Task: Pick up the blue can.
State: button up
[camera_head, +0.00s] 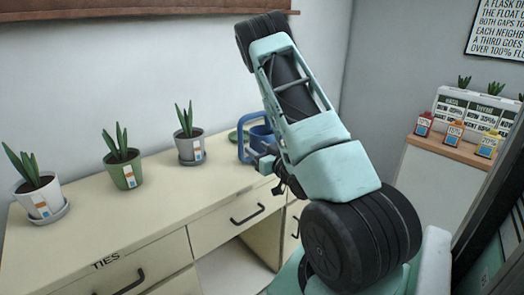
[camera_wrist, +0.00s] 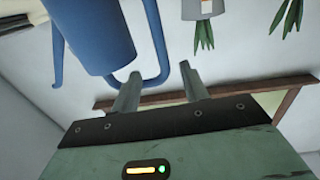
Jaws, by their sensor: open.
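The blue can (camera_head: 244,137) is a watering can standing on the cream desk (camera_head: 95,215), at its right part. My arm partly hides it in the head view. My gripper (camera_head: 265,163) is beside the can, on its near side, with open jaws. In the wrist view, which is upside down, the can's body (camera_wrist: 95,35) is at the upper left, with its thin spout left of it. Its looped handle (camera_wrist: 157,45) reaches to my open gripper (camera_wrist: 158,82). The handle's bend passes behind one finger; I cannot tell whether they touch.
A potted plant in a grey pot (camera_head: 189,147) stands left of the can. A green pot (camera_head: 123,170) and a white pot (camera_head: 42,199) stand farther left. A cabinet (camera_head: 440,185) with small bottles is at the right. The desk front is clear.

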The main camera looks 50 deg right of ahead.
aim_at(242, 140)
jog(key=b+x, duration=0.6)
jog(key=shift+w, duration=0.2)
jog(key=shift+f+p+x, duration=0.15)
jog(key=shift+p+x, duration=0.05)
jog(key=shift+x, duration=1.35)
jog(key=shift+f+p+x, duration=0.15)
jog(key=shift+x, duration=1.35)
grip_shut()
